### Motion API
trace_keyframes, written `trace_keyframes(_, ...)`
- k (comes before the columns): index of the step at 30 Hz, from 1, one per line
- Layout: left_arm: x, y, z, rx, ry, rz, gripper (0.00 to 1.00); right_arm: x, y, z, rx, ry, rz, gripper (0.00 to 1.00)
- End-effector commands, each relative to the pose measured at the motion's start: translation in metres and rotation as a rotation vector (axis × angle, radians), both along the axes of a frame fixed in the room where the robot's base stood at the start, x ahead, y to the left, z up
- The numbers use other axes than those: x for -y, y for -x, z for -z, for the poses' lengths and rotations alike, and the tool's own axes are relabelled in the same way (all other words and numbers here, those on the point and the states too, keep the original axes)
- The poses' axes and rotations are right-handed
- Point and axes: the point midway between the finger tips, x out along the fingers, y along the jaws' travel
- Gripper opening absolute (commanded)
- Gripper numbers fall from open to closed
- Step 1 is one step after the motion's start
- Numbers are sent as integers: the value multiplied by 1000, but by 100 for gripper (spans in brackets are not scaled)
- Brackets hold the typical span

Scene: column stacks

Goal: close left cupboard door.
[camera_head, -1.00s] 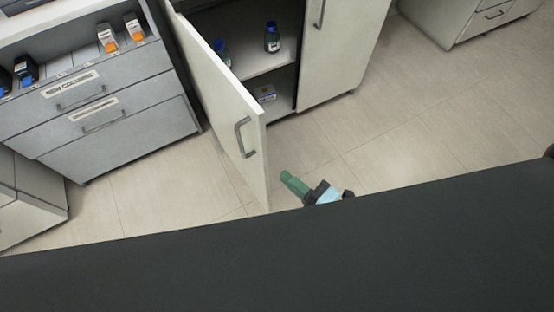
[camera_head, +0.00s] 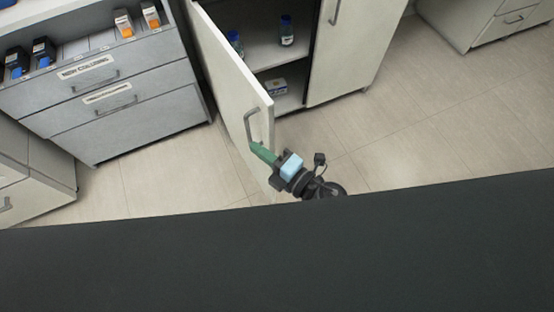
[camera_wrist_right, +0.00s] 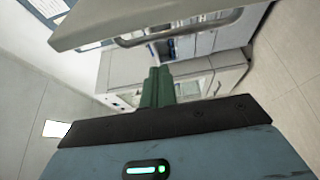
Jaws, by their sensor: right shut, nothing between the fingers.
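The left cupboard door (camera_head: 232,82) stands wide open, swung out towards me, with its handled face to the left. Its grey handle (camera_head: 250,125) is near the free edge and also shows at the top of the right wrist view (camera_wrist_right: 180,30). My right gripper (camera_head: 260,151) is at the door's free edge, its green fingers overlapping the door just below the handle. I cannot tell whether they touch it. The green fingers (camera_wrist_right: 157,88) are shut and empty in the wrist view, below the door's edge (camera_wrist_right: 130,20). My left gripper is not in view.
The cupboard's right door (camera_head: 345,50) is closed. Inside are blue-capped bottles (camera_head: 287,31) and a small box (camera_head: 276,87). A grey drawer unit (camera_head: 110,110) stands left of the open door. A dark surface (camera_head: 280,260) fills the foreground. Floor (camera_head: 400,140) to the right is clear.

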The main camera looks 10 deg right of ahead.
Motion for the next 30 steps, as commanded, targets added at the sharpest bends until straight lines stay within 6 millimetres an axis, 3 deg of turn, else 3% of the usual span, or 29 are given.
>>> trace_keyframes(3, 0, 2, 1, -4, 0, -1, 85, -9, -15, 0, 0, 0, 2, 0)
trace_keyframes(9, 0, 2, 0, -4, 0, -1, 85, 16, -24, 0, 0, 1, 1, 0)
trace_keyframes(30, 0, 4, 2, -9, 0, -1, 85, 32, -30, 1, 1, 4, -12, 0)
